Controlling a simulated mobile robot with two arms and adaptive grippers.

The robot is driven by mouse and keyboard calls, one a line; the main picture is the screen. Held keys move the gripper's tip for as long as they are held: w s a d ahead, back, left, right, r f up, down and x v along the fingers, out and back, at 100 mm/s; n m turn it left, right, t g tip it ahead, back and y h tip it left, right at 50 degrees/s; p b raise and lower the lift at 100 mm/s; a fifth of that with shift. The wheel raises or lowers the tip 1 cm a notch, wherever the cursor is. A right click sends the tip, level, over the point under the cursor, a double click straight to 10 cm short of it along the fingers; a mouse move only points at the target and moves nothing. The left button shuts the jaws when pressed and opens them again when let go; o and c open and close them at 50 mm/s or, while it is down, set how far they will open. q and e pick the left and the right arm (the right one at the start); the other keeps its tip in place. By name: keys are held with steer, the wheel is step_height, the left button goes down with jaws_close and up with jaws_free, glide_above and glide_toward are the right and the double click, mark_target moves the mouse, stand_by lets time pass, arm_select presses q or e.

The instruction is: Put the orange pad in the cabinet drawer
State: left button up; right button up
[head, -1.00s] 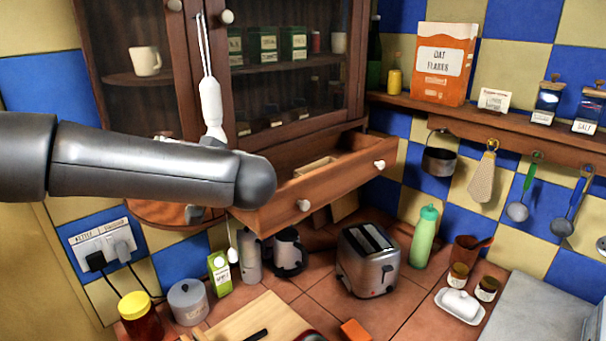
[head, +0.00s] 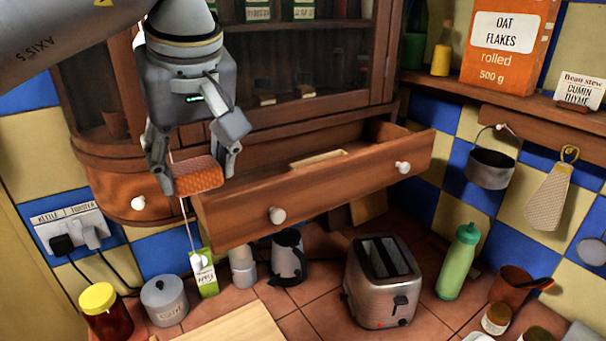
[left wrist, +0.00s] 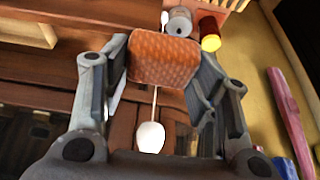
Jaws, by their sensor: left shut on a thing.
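My left gripper (head: 192,165) is shut on the orange pad (head: 198,178), which has a textured face. The pad also shows between the fingers in the left wrist view (left wrist: 163,58). In the head view the gripper and pad are in front of the cabinet, by the left end of the open drawer (head: 330,190). The drawer is pulled out, with two white knobs on its front and a light-coloured item (head: 318,158) inside. Part of its interior is hidden by its front board. My right gripper is not in view.
A cord with a white end (left wrist: 150,137) hangs by the gripper. Below the drawer, the counter holds a toaster (head: 382,285), a kettle (head: 288,258), a green bottle (head: 458,262) and a carton (head: 203,275). A shelf with an oat flakes box (head: 508,50) is at right.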

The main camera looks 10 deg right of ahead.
arm_select(q)
steer(key=shift+w+d+f, duration=0.15)
steer(key=shift+w+d, duration=0.05)
steer(key=shift+w, duration=0.15)
steer(key=w+d+f+p, duration=0.1)
steer(key=w+f+p, duration=0.1)
steer(key=w, duration=0.1)
steer(key=w+d+f+p, duration=0.2)
steer(key=w+f, duration=0.1)
steer(key=w, duration=0.1)
steer(key=w+d+f+p, duration=0.1)
steer(key=w+f+p, duration=0.1)
steer(key=w+f, duration=0.1)
steer(key=shift+w+d+p, duration=0.15)
steer(key=shift+w+p, duration=0.15)
steer(key=shift+w, duration=0.35)
steer(key=shift+w+d+f, duration=0.1)
steer(key=shift+w+f, duration=0.25)
steer(key=shift+f, duration=0.15)
steer(key=f+p, duration=0.2)
steer(key=p, duration=0.1)
steer(key=shift+w+d+f, duration=0.1)
steer(key=shift+w+f, duration=0.1)
steer(key=shift+f, duration=0.65)
